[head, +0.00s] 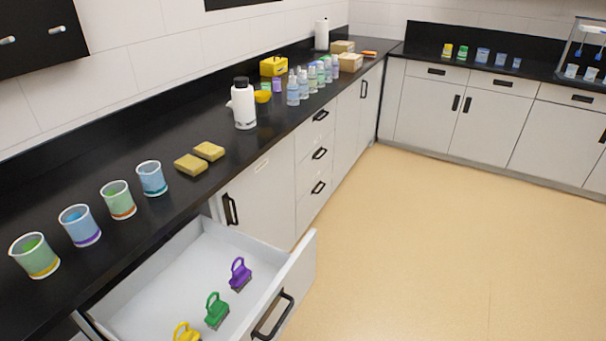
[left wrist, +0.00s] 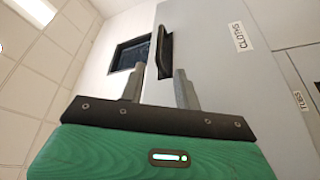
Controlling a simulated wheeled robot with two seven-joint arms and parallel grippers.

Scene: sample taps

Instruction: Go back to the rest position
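My left gripper (left wrist: 159,88) shows only in the left wrist view. Its two grey fingers stand apart with nothing between them, in front of grey cabinet fronts. A dark upright handle (left wrist: 163,50) shows beyond the fingertips; it looks apart from them. No gripper or arm shows in the head view. My right gripper is in neither view.
An open drawer (head: 304,252) juts out from the counter, holding purple (head: 240,273), green (head: 216,310) and yellow (head: 186,333) clips. Several cups, two sponges (head: 190,165) and a white bottle (head: 243,104) stand on the black counter. The floor (head: 430,250) is clear.

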